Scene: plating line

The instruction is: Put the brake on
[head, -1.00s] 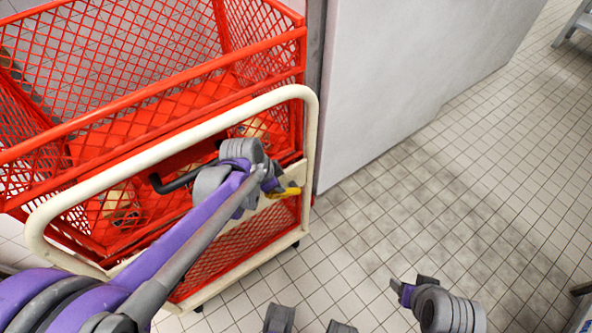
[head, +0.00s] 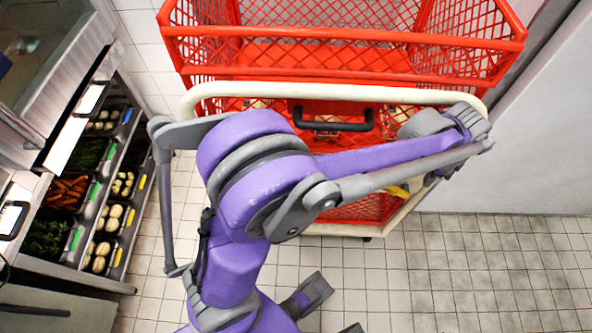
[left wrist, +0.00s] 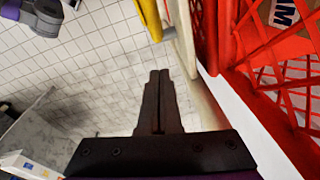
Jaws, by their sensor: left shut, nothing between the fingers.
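The cart is a red mesh basket (head: 340,62) with a cream tubular frame (head: 300,88). A yellow lever (head: 400,188), seemingly the brake, sits low on the right of the cart's near side, partly hidden by my forearm. In the left wrist view the yellow lever (left wrist: 149,18) runs down from the top edge, beside a cream post (left wrist: 184,35). My left gripper (left wrist: 159,73) is shut and empty, its tips below the lever in the picture and apart from it. In the head view my left arm reaches across the cart's front, and its fingers are hidden. My right gripper is not in view.
A black handle (head: 333,126) sits on the cart's front. A grey wall panel (head: 530,150) stands close on the right. A rack of vegetable trays (head: 85,190) stands on the left. Tiled floor (head: 480,270) is free at the lower right.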

